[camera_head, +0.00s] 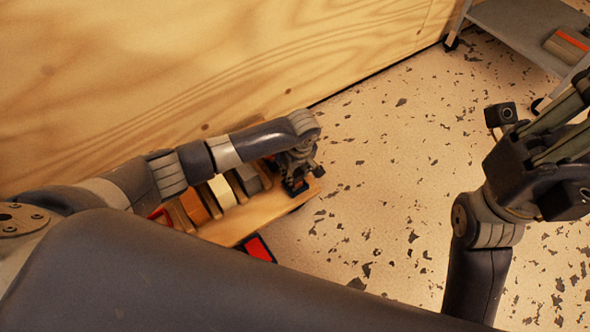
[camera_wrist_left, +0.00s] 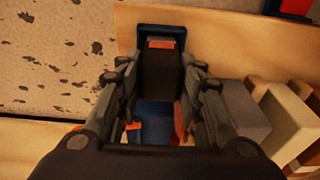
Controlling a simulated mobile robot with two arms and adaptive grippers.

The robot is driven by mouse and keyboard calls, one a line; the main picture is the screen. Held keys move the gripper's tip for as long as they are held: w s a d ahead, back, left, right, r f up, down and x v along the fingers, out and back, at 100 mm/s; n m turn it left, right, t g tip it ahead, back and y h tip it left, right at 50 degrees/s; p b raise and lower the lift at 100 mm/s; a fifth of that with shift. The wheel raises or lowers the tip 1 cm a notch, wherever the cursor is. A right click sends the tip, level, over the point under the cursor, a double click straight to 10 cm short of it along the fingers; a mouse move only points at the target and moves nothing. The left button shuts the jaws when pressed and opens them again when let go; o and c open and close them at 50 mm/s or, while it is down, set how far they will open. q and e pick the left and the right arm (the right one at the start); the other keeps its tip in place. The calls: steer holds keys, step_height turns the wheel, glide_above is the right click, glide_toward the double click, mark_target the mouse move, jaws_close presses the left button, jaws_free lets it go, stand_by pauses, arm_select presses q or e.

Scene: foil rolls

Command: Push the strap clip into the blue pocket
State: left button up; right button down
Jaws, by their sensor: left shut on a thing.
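My left gripper (camera_head: 302,172) is at the right end of a wooden shelf board. In the left wrist view its two fingers (camera_wrist_left: 162,82) are on either side of a dark block, which I take to be the strap clip (camera_wrist_left: 160,75), and are shut on it. An orange-red patch shows at the clip's far end. The blue pocket (camera_wrist_left: 147,29) shows as a blue rim around that far end; how deep the clip sits is hidden. Blue also shows below the clip, between the fingers. My right gripper (camera_head: 555,130) is at the right, cut by the picture edge; its fingertips are not clear.
The wooden board (camera_head: 232,228) carries several coloured blocks, among them a cream one (camera_head: 222,191) and a grey one (camera_head: 248,179) beside my left gripper. A plywood wall (camera_head: 200,60) stands behind. A grey cart (camera_head: 525,35) is at top right.

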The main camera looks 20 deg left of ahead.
arm_select(q)
steer(key=shift+f, duration=0.25)
steer(key=o, duration=1.2)
